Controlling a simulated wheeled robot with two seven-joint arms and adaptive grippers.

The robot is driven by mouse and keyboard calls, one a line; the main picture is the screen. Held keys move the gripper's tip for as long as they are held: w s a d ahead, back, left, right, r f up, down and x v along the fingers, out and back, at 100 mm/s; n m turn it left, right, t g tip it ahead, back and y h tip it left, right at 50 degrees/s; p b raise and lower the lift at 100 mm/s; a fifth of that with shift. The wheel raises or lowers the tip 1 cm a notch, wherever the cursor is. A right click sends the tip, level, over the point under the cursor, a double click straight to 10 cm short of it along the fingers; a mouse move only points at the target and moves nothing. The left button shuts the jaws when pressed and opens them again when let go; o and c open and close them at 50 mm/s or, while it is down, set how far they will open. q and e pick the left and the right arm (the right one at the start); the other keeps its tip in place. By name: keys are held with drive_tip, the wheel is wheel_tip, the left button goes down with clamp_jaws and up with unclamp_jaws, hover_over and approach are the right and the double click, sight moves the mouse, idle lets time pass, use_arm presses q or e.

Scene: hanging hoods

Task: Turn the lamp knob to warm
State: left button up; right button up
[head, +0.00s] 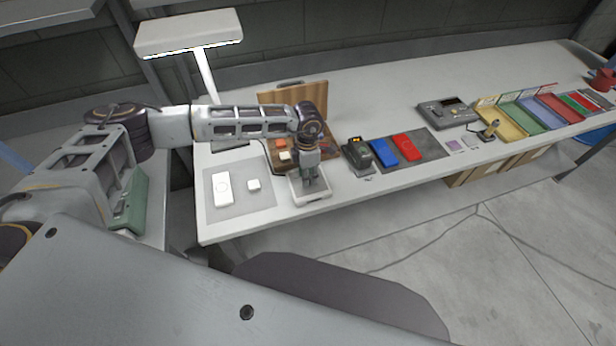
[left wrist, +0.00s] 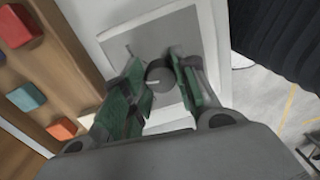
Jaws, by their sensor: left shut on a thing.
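My left gripper (head: 311,182) reaches down over a white box with a grey face (head: 314,200) near the table's front edge. In the left wrist view its green-padded fingers (left wrist: 157,70) are shut on a dark round knob (left wrist: 160,77) on the grey face, one finger on each side. A light line shows on the knob, and a small light mark lies on the face at its upper left. I cannot read any setting. In the head view the gripper hides the knob. A white lamp (head: 190,33) stands at the back left. My right gripper is not in view.
A wooden board with coloured blocks (head: 283,144) stands close behind and left of the box. A grey mat (head: 238,203) with white items lies to its left. A dark device (head: 357,155) and blue and red pieces lie to its right.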

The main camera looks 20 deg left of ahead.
use_arm(q)
drive_tip(key=m+b, duration=0.5)
drive_tip(key=m, duration=0.1)
drive_tip(key=shift+b, duration=0.35)
drive_tip(key=shift+m+b, duration=0.8)
drive_tip(key=shift+m, duration=0.1)
drive_tip(key=shift+r+m, duration=0.1)
drive_tip(key=shift+m, duration=0.2)
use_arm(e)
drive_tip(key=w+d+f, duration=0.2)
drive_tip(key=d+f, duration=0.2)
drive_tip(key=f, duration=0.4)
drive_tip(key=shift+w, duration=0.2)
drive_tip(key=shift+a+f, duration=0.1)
